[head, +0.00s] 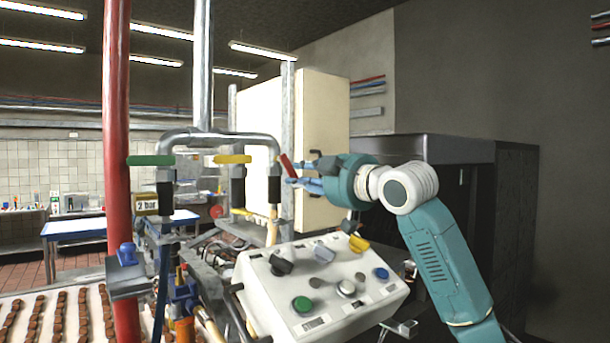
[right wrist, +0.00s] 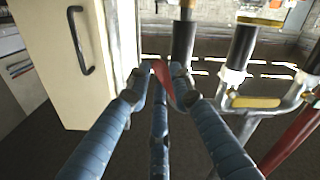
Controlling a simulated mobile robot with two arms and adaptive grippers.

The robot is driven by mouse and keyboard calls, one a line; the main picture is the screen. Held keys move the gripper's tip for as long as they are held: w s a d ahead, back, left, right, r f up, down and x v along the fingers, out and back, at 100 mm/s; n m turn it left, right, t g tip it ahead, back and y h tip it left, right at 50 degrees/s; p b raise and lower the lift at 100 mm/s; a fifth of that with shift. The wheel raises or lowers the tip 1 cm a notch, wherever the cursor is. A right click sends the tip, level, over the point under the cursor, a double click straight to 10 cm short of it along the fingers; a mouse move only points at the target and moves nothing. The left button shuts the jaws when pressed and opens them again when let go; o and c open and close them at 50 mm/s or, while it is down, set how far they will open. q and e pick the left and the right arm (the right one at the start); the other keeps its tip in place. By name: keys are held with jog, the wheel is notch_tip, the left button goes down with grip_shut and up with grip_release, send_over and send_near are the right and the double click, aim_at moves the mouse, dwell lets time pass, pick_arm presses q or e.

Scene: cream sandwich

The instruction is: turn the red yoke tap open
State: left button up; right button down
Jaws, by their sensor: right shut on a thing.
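The red yoke tap's handle (head: 287,164) stands steeply tilted at the right end of the steel pipe yoke (head: 225,137), above a black sleeve. My right gripper (head: 296,171) reaches it from the right with its blue fingers. In the right wrist view the red handle (right wrist: 164,80) sits between the fingertips (right wrist: 158,83), and the gripper is shut on it. The fingers partly cover the handle, and its pivot is hard to make out. My left gripper is not in view.
A green handle (head: 151,160) and a yellow handle (head: 233,159) lie level on the same yoke. A thick red pipe (head: 117,120) stands at left. A white control box (head: 322,285) with knobs lies below my right arm. A cream cabinet (head: 320,120) stands behind the gripper.

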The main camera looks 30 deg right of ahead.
jog(key=shift+a+f+m+b, duration=0.1)
jog(key=shift+a+f+m, duration=0.3)
jog(key=shift+m, duration=0.6)
jog(key=shift+a+f+m+b, duration=0.15)
jog(key=shift+a+m, duration=0.3)
jog(key=shift+m, duration=0.55)
jog(key=shift+a+f+m+b, duration=0.1)
jog(key=shift+a+f+m, duration=0.3)
jog(key=shift+m, duration=0.6)
jog(key=shift+a+r, duration=0.1)
jog(key=c, duration=1.8)
grip_release()
jog(key=o, duration=0.3)
jog(key=shift+r, duration=0.15)
jog(key=shift+s, duration=0.1)
